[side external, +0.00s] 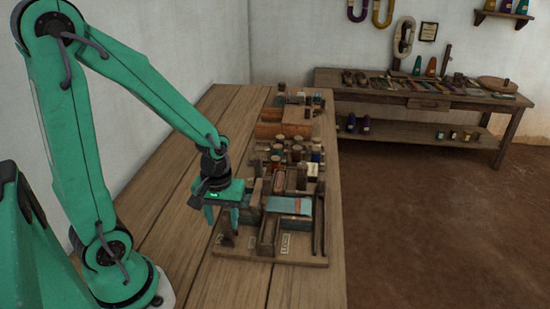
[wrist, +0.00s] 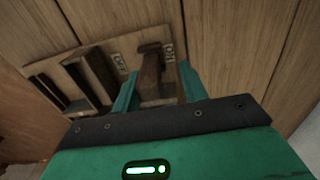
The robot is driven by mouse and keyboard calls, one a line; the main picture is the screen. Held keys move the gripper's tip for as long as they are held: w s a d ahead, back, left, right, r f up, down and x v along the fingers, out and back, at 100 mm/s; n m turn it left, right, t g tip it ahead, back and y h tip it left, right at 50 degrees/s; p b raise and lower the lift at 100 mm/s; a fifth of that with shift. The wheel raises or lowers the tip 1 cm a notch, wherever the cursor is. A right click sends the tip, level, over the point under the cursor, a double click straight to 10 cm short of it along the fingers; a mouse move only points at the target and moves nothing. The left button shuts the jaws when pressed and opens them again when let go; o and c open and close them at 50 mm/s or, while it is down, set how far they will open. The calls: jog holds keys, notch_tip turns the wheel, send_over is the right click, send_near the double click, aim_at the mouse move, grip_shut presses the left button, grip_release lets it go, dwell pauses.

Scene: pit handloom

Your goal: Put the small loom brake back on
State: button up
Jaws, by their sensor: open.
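The small loom brake looks to be the dark wooden lever (wrist: 150,75) with a wider head in the wrist view. It stands between two small pale labels, a left one (wrist: 118,62) and a right one (wrist: 168,53), whose lettering is too small to read surely. My gripper (wrist: 158,90) is open, with one green finger on each side of the lever; I cannot tell whether either finger touches it. In the side external view my gripper (side external: 222,214) points down over the near left corner of the loom board, and the lever (side external: 228,236) shows partly below it.
The wooden loom board (side external: 250,255) lies on a plank table (side external: 180,175). Right of my gripper are wooden rails and a blue cloth strip (side external: 289,206). Several pegs and spools crowd the board further back. Bare planks lie left. A side bench (side external: 430,98) stands far off.

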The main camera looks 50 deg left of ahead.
jog(key=shift+w+d, duration=0.25)
dwell(0.8)
jog(key=shift+o, duration=0.8)
jog(key=shift+r, duration=3.25)
jog(key=shift+r, duration=0.1)
jog(key=shift+d+r+m+t, duration=0.2)
jog(key=shift+r+m+t, duration=0.1)
jog(key=shift+r+m, duration=0.15)
jog(key=s+d+r+m+t, duration=0.3)
jog(key=r+m+t, duration=0.2)
jog(key=r+m, duration=0.3)
jog(key=shift+s+d+r, duration=0.15)
jog(key=shift+r, duration=1.1)
